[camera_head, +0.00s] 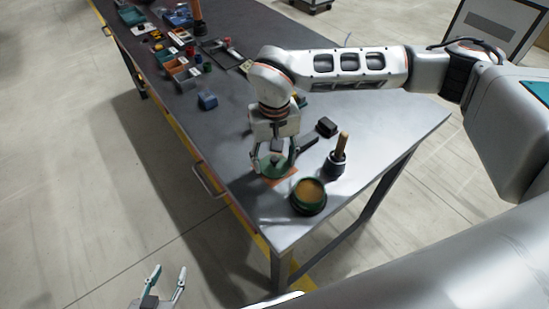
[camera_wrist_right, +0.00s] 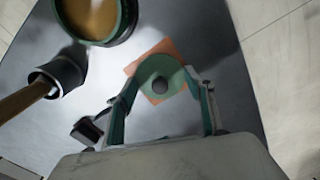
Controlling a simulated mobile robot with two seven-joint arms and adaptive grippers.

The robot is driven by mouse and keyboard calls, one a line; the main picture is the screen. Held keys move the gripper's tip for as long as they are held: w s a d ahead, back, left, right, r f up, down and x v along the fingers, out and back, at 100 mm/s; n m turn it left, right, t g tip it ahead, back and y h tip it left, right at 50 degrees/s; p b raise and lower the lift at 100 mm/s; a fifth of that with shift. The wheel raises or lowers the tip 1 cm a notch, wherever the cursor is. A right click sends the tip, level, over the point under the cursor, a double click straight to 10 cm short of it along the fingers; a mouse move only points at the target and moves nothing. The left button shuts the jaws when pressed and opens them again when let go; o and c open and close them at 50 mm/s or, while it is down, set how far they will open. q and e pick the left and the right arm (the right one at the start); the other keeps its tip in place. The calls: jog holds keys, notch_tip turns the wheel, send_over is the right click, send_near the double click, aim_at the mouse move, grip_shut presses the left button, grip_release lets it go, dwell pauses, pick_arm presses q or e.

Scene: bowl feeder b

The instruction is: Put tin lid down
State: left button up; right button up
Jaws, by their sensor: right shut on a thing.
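The green tin lid (camera_head: 272,167) with a dark knob is between the fingertips of my right gripper (camera_head: 273,162). In the right wrist view my right gripper (camera_wrist_right: 162,98) has its fingers on both sides of the lid (camera_wrist_right: 176,80), shut on its rim. The lid is level over an orange square (camera_head: 283,178), which also shows in the right wrist view (camera_wrist_right: 147,60). I cannot tell whether the lid touches it. The open green tin (camera_head: 308,196), with brownish contents, stands beside it. My left gripper (camera_head: 162,287) is open and empty, away from the table, at the bottom.
A dark pot with a wooden handle (camera_head: 338,158) stands right of the lid. A black block (camera_head: 327,127) lies behind. The near table corner is clear.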

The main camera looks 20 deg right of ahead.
aim_at(275, 159)
jog(key=shift+f, duration=0.15)
jog(key=o, duration=1)
jog(key=shift+r, duration=0.2)
notch_tip(275, 159, up, 12)
dwell(0.4)
